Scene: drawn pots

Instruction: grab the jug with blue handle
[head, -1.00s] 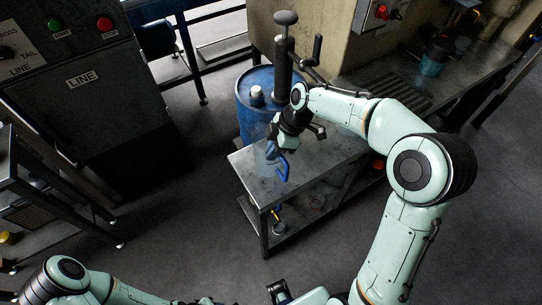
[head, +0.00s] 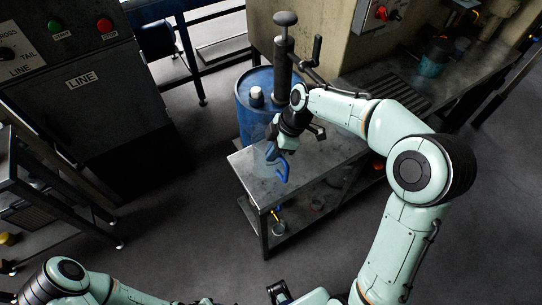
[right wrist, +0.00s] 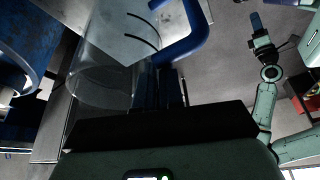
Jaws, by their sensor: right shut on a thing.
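The jug (right wrist: 100,72) has a clear body with dark marks and a thick blue handle (right wrist: 188,38). In the head view, its blue handle (head: 282,171) shows over the front left part of the metal table (head: 246,162); its clear body is hard to make out. My right gripper (head: 280,141) is shut on the jug at the handle side, its fingers (right wrist: 168,88) partly hidden by the gripper body in the right wrist view. I cannot tell whether the jug touches the table. My left gripper (right wrist: 257,22) is away from the jug; its jaw opening is unclear.
A blue drum (head: 258,92) with a pump stands just behind the table. The lower shelf holds a small container (head: 278,228). A long bench (head: 410,85) runs back right, and a dark control cabinet (head: 90,90) stands left. Floor left of the table is clear.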

